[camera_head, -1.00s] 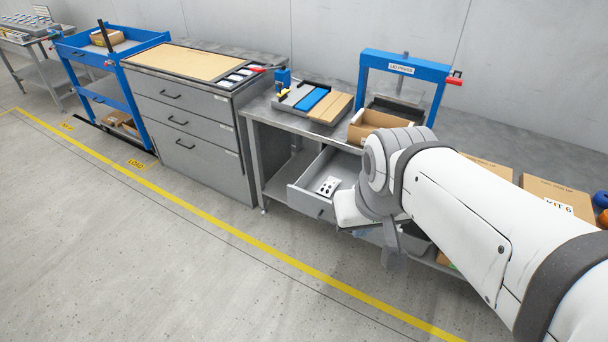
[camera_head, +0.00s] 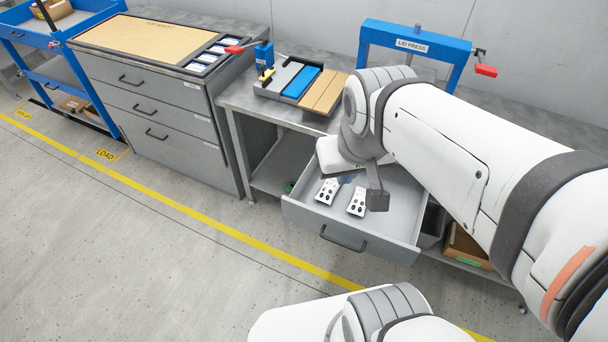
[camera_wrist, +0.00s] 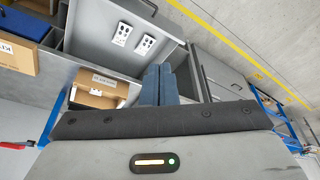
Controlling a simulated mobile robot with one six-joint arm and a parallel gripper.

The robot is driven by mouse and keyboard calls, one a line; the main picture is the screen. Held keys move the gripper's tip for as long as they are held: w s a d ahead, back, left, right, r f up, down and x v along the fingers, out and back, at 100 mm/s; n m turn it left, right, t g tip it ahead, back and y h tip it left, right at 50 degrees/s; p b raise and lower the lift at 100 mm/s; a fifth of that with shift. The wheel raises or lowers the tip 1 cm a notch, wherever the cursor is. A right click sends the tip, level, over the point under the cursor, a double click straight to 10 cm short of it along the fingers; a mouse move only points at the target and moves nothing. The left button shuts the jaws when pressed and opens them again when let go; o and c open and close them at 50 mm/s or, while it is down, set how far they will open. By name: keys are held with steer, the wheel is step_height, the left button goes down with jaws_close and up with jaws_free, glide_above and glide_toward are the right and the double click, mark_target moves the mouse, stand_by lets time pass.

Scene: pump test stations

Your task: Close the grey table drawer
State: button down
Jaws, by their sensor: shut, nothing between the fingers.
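The grey table drawer (camera_head: 400,213) stands pulled out from under the grey workbench, with its dark bar handle (camera_head: 343,239) on the front panel. Two white plates with dark holes (camera_head: 327,191) lie inside it. My gripper (camera_head: 377,200) appears over the open drawer in the head view, partly hidden by my wrist; I cannot tell whether it touches the drawer. In the wrist view, the dark blue fingers (camera_wrist: 158,70) are together and empty, and the drawer (camera_wrist: 88,32) with its plates lies beyond them to the upper left.
The bench top (camera_head: 240,97) holds a tray with blue and tan strips (camera_head: 302,84) and the blue lid press (camera_head: 415,42). A grey drawer cabinet (camera_head: 150,110) stands left of the bench. Open floor (camera_head: 150,240) lies in front. A cardboard box (camera_head: 468,247) sits on the lower shelf.

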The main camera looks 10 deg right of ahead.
steer(key=n+g+h+b, duration=0.1)
steer(key=n+h+b, duration=0.1)
steer(key=n+b, duration=2.45)
glide_toward(316, 223)
steer(key=s+a+r+n+p, duration=0.2)
steer(key=s+a+r+p, duration=0.1)
steer(key=s, duration=0.2)
steer(key=w+d+f+b, duration=0.1)
steer(key=f, duration=0.2)
steer(key=w+d+f+b, duration=0.1)
steer(key=w+f, duration=0.1)
steer(key=w+d+f+b, duration=0.1)
steer(key=d+f, duration=0.1)
steer(key=f, duration=0.1)
steer(key=shift+w+d+f+b, duration=0.1)
steer(key=shift+w+f+b, duration=0.2)
steer(key=shift+w+b, duration=0.1)
